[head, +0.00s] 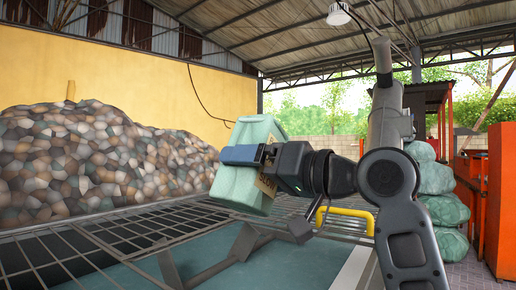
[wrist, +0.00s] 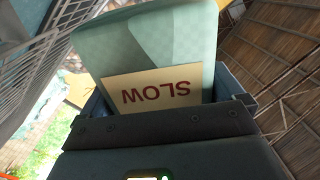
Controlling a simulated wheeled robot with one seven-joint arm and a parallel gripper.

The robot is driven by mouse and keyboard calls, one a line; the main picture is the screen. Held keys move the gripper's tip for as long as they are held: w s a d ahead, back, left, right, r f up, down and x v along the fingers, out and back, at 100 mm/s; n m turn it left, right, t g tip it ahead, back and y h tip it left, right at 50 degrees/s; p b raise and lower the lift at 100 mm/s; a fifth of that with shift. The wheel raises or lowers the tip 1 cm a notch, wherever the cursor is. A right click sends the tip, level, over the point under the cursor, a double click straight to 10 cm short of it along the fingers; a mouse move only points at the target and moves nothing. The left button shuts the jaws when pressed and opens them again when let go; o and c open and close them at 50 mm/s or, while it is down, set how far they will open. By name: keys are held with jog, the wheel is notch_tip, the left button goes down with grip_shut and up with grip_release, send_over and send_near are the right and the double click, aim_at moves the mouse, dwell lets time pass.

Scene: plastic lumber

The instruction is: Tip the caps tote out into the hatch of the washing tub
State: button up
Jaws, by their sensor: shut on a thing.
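The caps tote, a pale green tub (head: 258,132) with a cream label, is held in my gripper (head: 243,155) in the head view. The blue fingers are shut on it, and it hangs above the grating, apart from it. It looks tilted, but I cannot tell how far. In the wrist view the tote (wrist: 150,45) fills the space between the jaws (wrist: 170,105), and its label (wrist: 155,90) reads "SLOW" upside down. I cannot see inside the tote or any caps. A dark metal grating (head: 55,255) lies below; I cannot clearly make out the hatch.
A teal surface (head: 290,265) lies beneath the grating at front. A yellow handle (head: 345,220) stands right of the tote. A large heap of mixed pieces (head: 90,160) lies against the yellow wall. Green sacks (head: 440,195) and orange machinery (head: 500,190) stand at right.

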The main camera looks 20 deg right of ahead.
aim_at(247, 211)
jog(key=f+m, duration=0.2)
jog(key=m, duration=0.1)
jog(key=a+f+m, duration=0.1)
jog(key=f+m, duration=0.1)
jog(key=s+f+m+p, duration=0.1)
jog(key=f+m, duration=0.1)
jog(key=m, duration=0.1)
jog(key=shift+a+m, duration=0.2)
jog(key=shift+m, duration=0.1)
jog(key=shift+f+m, duration=0.35)
jog(key=shift+m, duration=0.35)
jog(key=shift+d+r+p, duration=0.1)
jog(key=shift+r+p, duration=0.45)
jog(key=shift+p, duration=0.5)
jog(key=shift+w+d+r+m+p, duration=0.1)
jog(key=shift+r+m+p, duration=0.05)
jog(key=shift+m+p, duration=0.4)
jog(key=shift+w+d+r+m+b, duration=0.2)
jog(key=shift+m+b, duration=0.05)
jog(key=shift+m, duration=0.35)
jog(key=shift+w+d+r+m+b, duration=0.15)
jog(key=shift+m+b, duration=0.05)
jog(key=shift+m, duration=0.35)
jog(key=r+m, duration=0.1)
jog(key=m, duration=0.1)
jog(key=d+r+m, duration=0.1)
jog(key=shift+w+d+m, duration=0.15)
jog(key=shift+w+m, duration=0.25)
